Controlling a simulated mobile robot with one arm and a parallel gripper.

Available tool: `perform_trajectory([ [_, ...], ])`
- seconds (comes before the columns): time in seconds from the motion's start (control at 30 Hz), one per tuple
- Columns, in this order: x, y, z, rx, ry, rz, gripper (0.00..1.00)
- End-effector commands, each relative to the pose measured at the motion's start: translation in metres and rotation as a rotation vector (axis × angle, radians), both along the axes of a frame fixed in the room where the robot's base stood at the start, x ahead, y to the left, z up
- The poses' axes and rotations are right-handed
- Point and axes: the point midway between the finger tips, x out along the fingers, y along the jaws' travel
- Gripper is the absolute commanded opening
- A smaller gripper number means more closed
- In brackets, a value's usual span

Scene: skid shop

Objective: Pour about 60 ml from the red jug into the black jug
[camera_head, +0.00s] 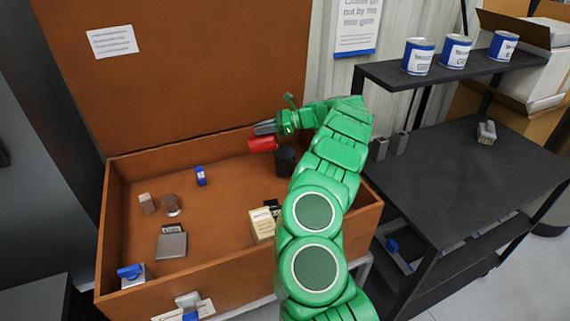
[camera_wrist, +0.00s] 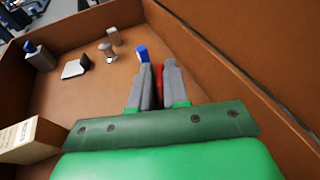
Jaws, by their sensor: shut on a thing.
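The red jug (camera_head: 262,144) is held up in my gripper (camera_head: 264,128) above the back right of the brown open crate (camera_head: 140,162). It looks tipped over on its side. In the wrist view a narrow strip of the red jug (camera_wrist: 159,84) shows between the two grey fingers of my gripper (camera_wrist: 154,80). The black jug (camera_head: 286,160) stands in the crate just right of and below the red jug, partly hidden by my arm. I cannot see its opening or any liquid. The black jug is not visible in the wrist view.
A cream box (camera_head: 261,225) stands in the crate near my arm. A dark shelf (camera_head: 480,160) stands right. The crate's middle floor is clear.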

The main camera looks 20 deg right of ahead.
Motion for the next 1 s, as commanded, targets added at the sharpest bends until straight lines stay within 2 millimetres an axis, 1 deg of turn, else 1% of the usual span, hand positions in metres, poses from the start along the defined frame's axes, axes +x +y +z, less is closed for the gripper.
perform_trajectory([
  [0.07, 0.001, 0.003, 0.000, -0.010, 0.002, 0.002, 0.00],
  [0.17, 0.004, 0.015, 0.000, -0.062, 0.019, 0.006, 0.00],
  [0.37, 0.009, 0.027, -0.013, -0.225, 0.081, 0.007, 0.00],
  [0.47, 0.011, 0.031, -0.018, -0.293, 0.106, 0.005, 0.00],
  [0.67, 0.012, 0.033, -0.022, -0.326, 0.118, 0.006, 0.00],
  [1.0, 0.015, 0.043, -0.036, -0.490, 0.168, 0.017, 0.00],
])
